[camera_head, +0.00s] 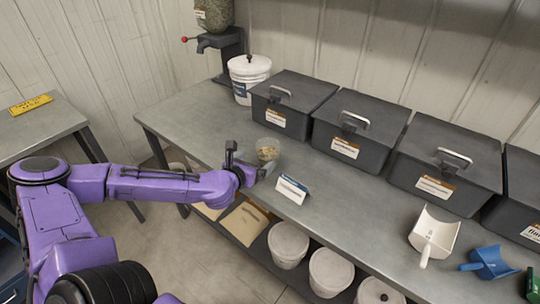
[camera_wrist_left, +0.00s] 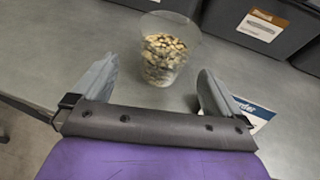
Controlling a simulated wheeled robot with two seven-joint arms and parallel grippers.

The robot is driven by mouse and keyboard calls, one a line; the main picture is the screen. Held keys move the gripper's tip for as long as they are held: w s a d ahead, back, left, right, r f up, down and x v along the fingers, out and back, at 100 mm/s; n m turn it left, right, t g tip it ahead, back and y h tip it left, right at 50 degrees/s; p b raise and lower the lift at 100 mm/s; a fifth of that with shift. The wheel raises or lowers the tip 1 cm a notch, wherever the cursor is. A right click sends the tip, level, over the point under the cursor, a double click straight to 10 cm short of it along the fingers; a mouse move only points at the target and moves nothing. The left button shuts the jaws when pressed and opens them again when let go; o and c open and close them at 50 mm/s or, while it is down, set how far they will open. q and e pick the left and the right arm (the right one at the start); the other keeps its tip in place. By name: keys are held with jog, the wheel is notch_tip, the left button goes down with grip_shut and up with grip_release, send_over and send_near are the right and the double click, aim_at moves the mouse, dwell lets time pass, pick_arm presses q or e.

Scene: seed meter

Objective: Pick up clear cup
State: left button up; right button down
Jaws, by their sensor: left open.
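My left gripper (camera_head: 247,160) is open and empty, at bench height on the near left side of the cup. Its two fingers spread on either side in the left wrist view (camera_wrist_left: 155,80). A gap shows between the fingertips and the cup. My right gripper is not in view.
A blue and white label card (camera_head: 292,189) stands close to the right finger. Dark lidded bins (camera_head: 360,128) line the back. A white bucket (camera_head: 249,78) and a seed dispenser (camera_head: 220,40) are behind left. A white scoop (camera_head: 434,234) and a blue scoop (camera_head: 488,262) lie at right.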

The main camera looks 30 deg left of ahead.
aim_at(272, 150)
pick_arm(q)
jog(key=x, duration=0.5)
jog(key=d+x, duration=0.1)
jog(key=x, duration=0.2)
jog(key=shift+w, duration=0.4)
jog(key=shift+s+a, duration=0.1)
jog(key=shift+s, duration=0.05)
jog(key=c, duration=0.9)
jog(key=shift+c, duration=0.4)
jog(key=shift+r+p, duration=0.1)
jog(key=shift+p, duration=0.2)
